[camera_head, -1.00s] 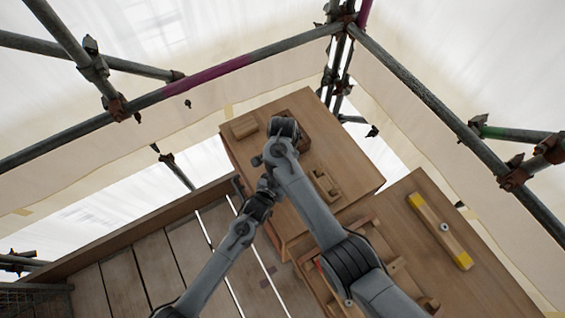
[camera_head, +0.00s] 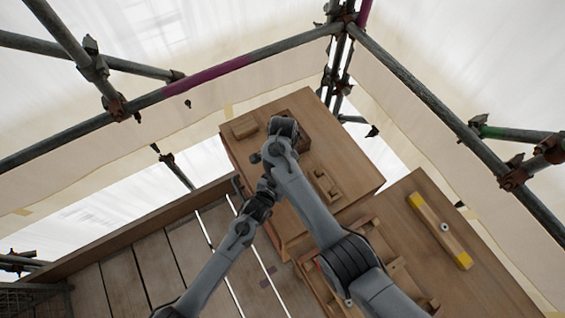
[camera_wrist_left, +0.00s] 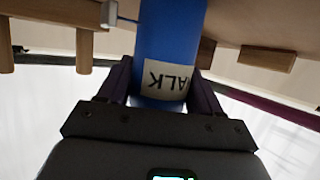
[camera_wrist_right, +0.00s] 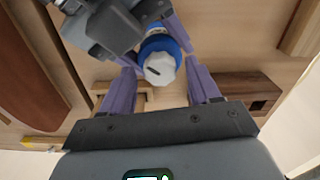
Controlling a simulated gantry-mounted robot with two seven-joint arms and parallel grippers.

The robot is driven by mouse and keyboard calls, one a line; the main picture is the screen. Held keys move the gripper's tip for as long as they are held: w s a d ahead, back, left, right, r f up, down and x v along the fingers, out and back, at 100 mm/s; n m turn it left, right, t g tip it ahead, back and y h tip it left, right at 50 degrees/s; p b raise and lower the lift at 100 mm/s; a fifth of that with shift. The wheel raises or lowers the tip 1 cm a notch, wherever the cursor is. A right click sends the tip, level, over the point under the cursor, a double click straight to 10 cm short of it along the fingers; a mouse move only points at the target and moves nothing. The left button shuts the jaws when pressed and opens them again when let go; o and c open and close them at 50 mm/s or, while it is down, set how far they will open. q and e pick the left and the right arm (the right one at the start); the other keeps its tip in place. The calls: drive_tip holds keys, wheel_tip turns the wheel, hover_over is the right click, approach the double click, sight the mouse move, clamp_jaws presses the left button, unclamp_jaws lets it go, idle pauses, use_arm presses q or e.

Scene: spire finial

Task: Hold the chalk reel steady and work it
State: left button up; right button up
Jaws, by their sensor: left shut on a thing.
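The chalk reel (camera_wrist_left: 170,40) is a blue cylinder with a white label reading "ALK", upside down in the left wrist view. My left gripper (camera_wrist_left: 158,78) is shut on it, one dark finger on each side. In the right wrist view the blue reel (camera_wrist_right: 165,42) shows its pale, faceted end cap with a dark slot. My right gripper (camera_wrist_right: 155,48) is open, its purple fingers apart on either side of the reel's end; gaps show beside the cap. In the head view my arms hide the reel and both fingertips.
A wooden bench (camera_head: 345,165) lies under my arms, with a wooden block (camera_head: 243,127) and a small wooden fixture (camera_head: 325,188) on it. A yellow-ended level (camera_head: 440,231) lies on the right-hand board. Scaffold tubes (camera_head: 430,98) surround the workspace. A small metal piece (camera_wrist_left: 110,14) sits beside the reel.

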drive_tip(key=shift+r, duration=0.1)
wheel_tip(320, 180, up, 12)
idle(0.8)
